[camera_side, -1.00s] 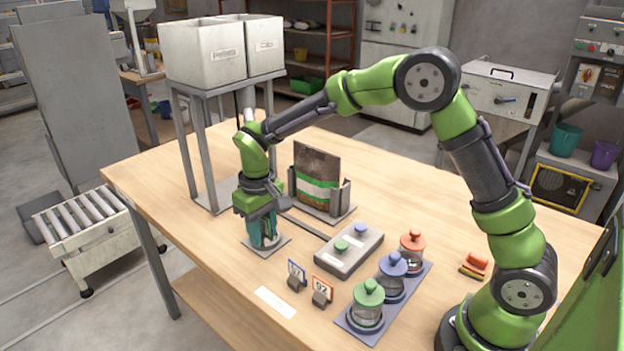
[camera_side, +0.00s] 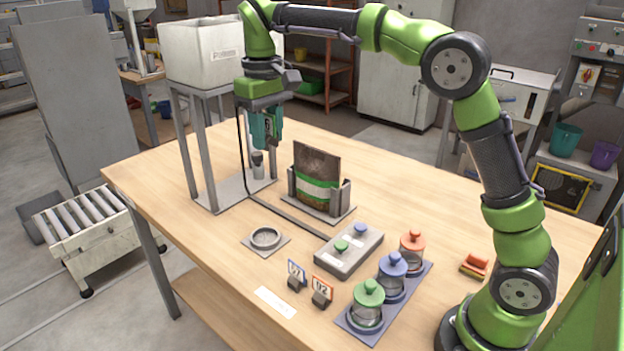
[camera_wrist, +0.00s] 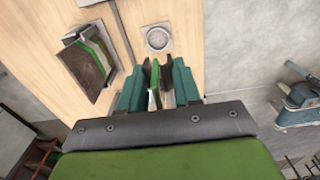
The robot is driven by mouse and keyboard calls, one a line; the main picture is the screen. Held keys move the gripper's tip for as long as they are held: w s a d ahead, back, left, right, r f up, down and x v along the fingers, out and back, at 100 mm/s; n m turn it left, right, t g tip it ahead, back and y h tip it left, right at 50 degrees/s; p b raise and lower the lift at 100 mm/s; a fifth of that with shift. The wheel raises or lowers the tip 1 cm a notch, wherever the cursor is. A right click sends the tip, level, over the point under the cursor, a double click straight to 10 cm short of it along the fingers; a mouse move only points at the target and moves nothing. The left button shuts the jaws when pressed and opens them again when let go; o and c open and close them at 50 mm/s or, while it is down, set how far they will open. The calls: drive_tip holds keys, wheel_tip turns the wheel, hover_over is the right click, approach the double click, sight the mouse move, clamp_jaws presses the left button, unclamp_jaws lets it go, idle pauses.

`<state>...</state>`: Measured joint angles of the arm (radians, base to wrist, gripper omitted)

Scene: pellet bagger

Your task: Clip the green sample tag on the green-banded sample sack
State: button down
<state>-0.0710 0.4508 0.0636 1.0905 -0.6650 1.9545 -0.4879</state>
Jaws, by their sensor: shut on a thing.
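The green-banded sample sack (camera_side: 319,168) stands upright in a grey holder (camera_side: 345,195); it is dark brown with a green and white band. It also shows at the upper left of the wrist view (camera_wrist: 88,65). My gripper (camera_side: 267,138) is raised above the table, left of the sack and higher than it. In the wrist view my gripper (camera_wrist: 157,88) is shut on a thin green, white and dark piece, which looks like the green sample tag (camera_wrist: 153,98). The fingers hide most of it, so its face cannot be read.
A round dish (camera_side: 266,237) on a plate is empty. The hopper stand (camera_side: 187,150) is close by my gripper. A button box (camera_side: 349,250), a blue tag (camera_side: 297,272), an orange tag (camera_side: 322,290) and lidded jars (camera_side: 367,305) stand in front and to the right.

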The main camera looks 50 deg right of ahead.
drive_tip(key=d, duration=2.2)
drive_tip(key=shift+s+f, duration=0.15)
drive_tip(key=shift+f, duration=3.05)
drive_tip(key=shift+s+f, duration=0.1)
drive_tip(key=shift+f, duration=3.05)
drive_tip(key=shift+f, duration=0.5)
drive_tip(key=c, duration=0.7)
unclamp_jaws()
drive_tip(key=shift+r, duration=0.15)
wheel_tip(320, 180, up, 17)
